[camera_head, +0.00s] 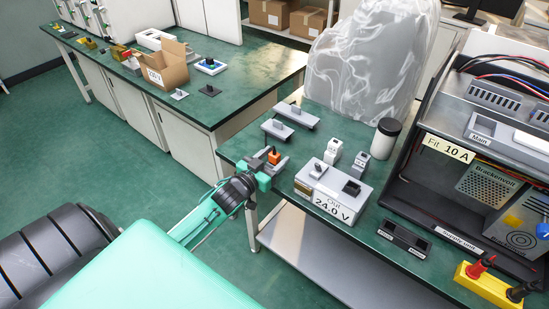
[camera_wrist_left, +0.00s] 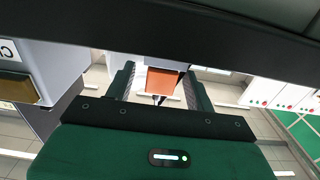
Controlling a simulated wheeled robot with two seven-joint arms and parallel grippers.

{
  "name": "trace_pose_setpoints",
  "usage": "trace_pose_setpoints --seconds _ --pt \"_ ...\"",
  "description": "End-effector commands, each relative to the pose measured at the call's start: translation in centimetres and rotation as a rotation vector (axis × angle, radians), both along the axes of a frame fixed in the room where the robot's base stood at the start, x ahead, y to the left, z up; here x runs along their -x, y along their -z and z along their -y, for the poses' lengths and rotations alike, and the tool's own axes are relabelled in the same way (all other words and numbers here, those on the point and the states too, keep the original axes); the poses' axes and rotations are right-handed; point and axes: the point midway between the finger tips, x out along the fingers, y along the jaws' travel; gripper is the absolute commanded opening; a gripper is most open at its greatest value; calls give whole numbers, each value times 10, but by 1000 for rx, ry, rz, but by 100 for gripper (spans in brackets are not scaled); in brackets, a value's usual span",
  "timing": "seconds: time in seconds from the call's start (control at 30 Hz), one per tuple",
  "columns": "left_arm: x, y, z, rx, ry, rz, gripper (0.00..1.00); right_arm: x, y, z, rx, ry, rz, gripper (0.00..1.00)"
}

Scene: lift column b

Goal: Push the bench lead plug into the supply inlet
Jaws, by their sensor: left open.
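An orange plug (camera_head: 273,157) sits over a small grey holder (camera_head: 281,163) near the front left edge of the green bench. My left gripper (camera_head: 268,168) is open at this plug. In the left wrist view the orange plug (camera_wrist_left: 162,80) shows between the two spread fingers, with a gap visible on its left; contact on the right is unclear. A grey supply box (camera_head: 334,193) labelled 24.0 V stands to the right of the gripper. A brown-gold recess, perhaps its inlet, (camera_head: 302,188) is on its left side; it also shows in the left wrist view (camera_wrist_left: 16,88). My right gripper is not in view.
Small grey-white blocks (camera_head: 333,151), a lidded jar (camera_head: 385,138) and a clear plastic cover (camera_head: 365,65) stand behind the box. An open rack (camera_head: 480,150) and a yellow terminal block (camera_head: 487,285) are at the right. Grey trays (camera_head: 295,114) lie behind the plug.

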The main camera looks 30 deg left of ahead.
Motion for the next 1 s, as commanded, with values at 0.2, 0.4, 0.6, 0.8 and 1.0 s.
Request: trace_pose_setpoints --seconds 0.2,0.4,0.6,0.8,1.0 --pt "-22 -1 1 0 0 0 55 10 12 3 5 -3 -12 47" --pt "-25 -1 2 0 0 -1 55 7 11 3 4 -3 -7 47" --pt "-24 -1 2 0 0 -1 33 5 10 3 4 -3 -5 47" --pt "-24 -1 2 0 0 0 6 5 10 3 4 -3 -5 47" --pt "-24 -1 2 0 0 0 6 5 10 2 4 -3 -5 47"
